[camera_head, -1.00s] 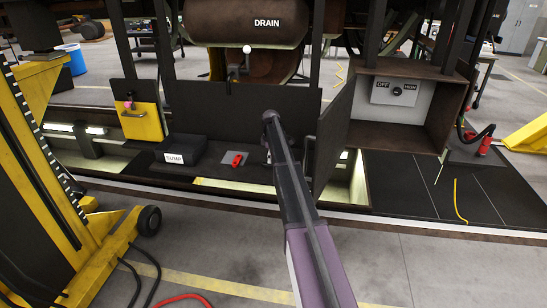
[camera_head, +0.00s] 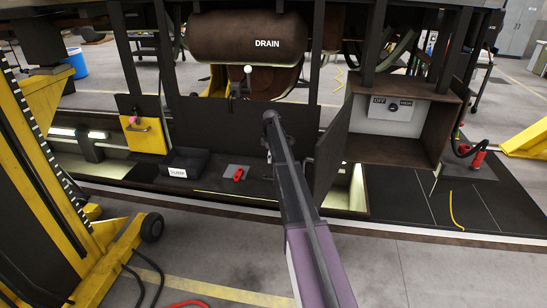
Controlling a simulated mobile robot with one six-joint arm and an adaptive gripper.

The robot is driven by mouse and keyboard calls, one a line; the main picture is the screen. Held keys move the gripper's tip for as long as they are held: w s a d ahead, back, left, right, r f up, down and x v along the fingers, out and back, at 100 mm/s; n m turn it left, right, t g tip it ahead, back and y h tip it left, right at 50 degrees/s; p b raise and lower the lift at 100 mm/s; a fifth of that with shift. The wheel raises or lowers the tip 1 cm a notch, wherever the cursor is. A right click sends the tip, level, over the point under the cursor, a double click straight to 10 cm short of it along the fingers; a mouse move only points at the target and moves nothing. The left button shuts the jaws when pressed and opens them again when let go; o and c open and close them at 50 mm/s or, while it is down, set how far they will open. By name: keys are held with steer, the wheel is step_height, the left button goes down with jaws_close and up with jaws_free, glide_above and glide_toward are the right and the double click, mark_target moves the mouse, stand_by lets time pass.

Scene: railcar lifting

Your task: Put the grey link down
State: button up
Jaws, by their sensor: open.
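My arm (camera_head: 300,215) reaches up from the bottom edge to a joint in front of the railcar's underside. The arm beyond that joint is mostly hidden behind it, and my gripper cannot be made out. I cannot pick out the grey link with certainty. A red piece (camera_head: 239,175) lies on a small grey plate on the dark deck, left of my arm. A black block labelled SUMP (camera_head: 178,172) sits further left.
A brown tank marked DRAIN (camera_head: 230,37) hangs above. An open brown box with an OFF switch panel (camera_head: 391,109) stands right of my arm. A yellow lifting jack (camera_head: 50,165) stands at left. A yellow strip (camera_head: 453,212) lies on dark floor plates at right.

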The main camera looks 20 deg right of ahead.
steer(key=shift+r+p, duration=0.3)
steer(key=shift+r, duration=0.2)
stand_by(0.4)
steer(key=s+a+m, duration=0.3)
steer(key=s+a, duration=0.5)
steer(key=s, duration=0.5)
steer(key=s+a+m, duration=0.4)
steer(key=s+a, duration=0.5)
steer(key=s, duration=0.5)
steer(key=s+a+m, duration=0.4)
steer(key=s+a, duration=0.4)
steer(key=s, duration=0.6)
steer(key=shift+a, duration=0.25)
